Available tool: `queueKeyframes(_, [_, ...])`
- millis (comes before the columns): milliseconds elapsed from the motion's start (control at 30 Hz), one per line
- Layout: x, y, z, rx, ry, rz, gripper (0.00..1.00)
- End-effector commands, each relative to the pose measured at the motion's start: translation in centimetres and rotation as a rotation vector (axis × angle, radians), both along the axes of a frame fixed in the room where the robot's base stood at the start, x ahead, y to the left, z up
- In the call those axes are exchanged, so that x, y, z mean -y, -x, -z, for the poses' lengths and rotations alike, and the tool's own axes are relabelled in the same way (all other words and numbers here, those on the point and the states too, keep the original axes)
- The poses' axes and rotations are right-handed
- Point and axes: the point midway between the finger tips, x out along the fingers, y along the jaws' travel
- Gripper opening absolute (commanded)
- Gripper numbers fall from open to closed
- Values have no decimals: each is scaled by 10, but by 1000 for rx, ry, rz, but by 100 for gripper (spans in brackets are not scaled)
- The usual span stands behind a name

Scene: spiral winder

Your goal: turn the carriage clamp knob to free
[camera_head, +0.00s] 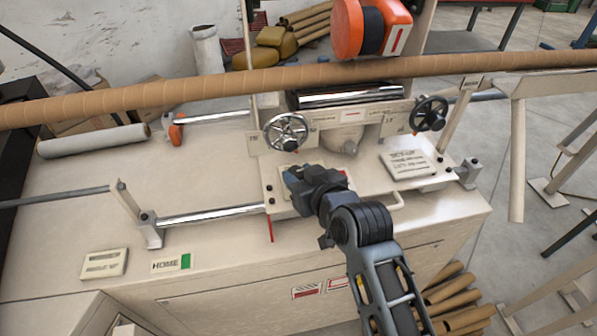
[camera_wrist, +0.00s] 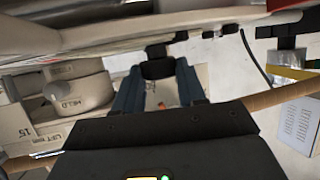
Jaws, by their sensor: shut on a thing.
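My gripper (camera_head: 290,177) is low over the left part of the cream carriage plate (camera_head: 372,186), below the left handwheel. In the wrist view its two blue fingers (camera_wrist: 158,72) close in on a small dark piece between their tips. This fits the carriage clamp knob, but the fingers cover most of it and I cannot read its setting. In the head view the knob is hidden behind my gripper. A round beige dial (camera_wrist: 78,93) with HELD lettering is left of the fingers in the wrist view, apart from them.
A spoked silver handwheel (camera_head: 286,132) stands just behind my gripper, and a black handwheel (camera_head: 429,113) is at the right. A long brown tube (camera_head: 210,87) crosses above the machine. A HOME label (camera_head: 166,265) lies on the bench front, where the top is mostly clear.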

Motion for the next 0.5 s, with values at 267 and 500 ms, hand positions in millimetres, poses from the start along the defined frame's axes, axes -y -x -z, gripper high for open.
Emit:
queueKeyframes(267, [5, -4, 5, 3, 0, -180, 9])
queueKeyframes(500, [6, -5, 5, 3, 1, -315, 10])
